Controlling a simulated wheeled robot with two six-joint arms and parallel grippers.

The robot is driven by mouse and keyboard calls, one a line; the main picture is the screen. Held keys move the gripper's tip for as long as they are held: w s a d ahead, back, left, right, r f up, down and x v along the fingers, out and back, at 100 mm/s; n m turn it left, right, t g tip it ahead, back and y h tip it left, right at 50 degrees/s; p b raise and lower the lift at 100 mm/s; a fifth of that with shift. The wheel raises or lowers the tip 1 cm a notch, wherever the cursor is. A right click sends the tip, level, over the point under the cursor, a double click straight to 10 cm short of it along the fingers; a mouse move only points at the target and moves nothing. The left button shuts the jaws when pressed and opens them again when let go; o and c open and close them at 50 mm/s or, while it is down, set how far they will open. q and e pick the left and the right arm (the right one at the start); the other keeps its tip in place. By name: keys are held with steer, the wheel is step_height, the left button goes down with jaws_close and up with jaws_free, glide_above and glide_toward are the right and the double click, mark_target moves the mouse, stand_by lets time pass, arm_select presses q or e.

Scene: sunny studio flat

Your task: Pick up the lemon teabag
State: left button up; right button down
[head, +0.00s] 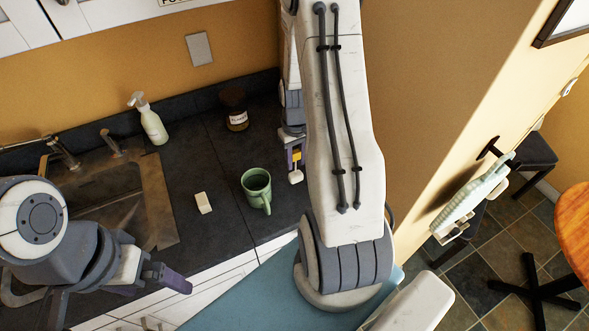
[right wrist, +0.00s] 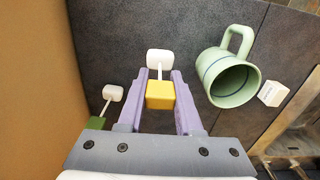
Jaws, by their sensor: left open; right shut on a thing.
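The lemon teabag, with a yellow block (right wrist: 160,95) joined by a thin white stick to a white block, is between the purple fingers of my right gripper (right wrist: 161,88). The gripper is shut on the yellow block, and the white end sticks out past the fingertips. My left gripper (head: 168,278) is open and empty, at the counter's front edge near the sink.
A second teabag with a green block (right wrist: 97,123) lies left of my right gripper in the wrist view. A green mug (head: 256,187) and a small white block (head: 203,203) stand on the counter. A dark jar (head: 236,119) and soap bottle (head: 152,124) are behind, the sink (head: 164,215) left.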

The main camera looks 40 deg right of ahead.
steer(key=s+r+b, duration=0.2)
steer(key=s+r, duration=0.5)
steer(key=s, duration=0.4)
steer(key=shift+s+a+b, duration=0.2)
steer(key=shift+s+b, duration=0.15)
steer(key=shift+s, duration=0.05)
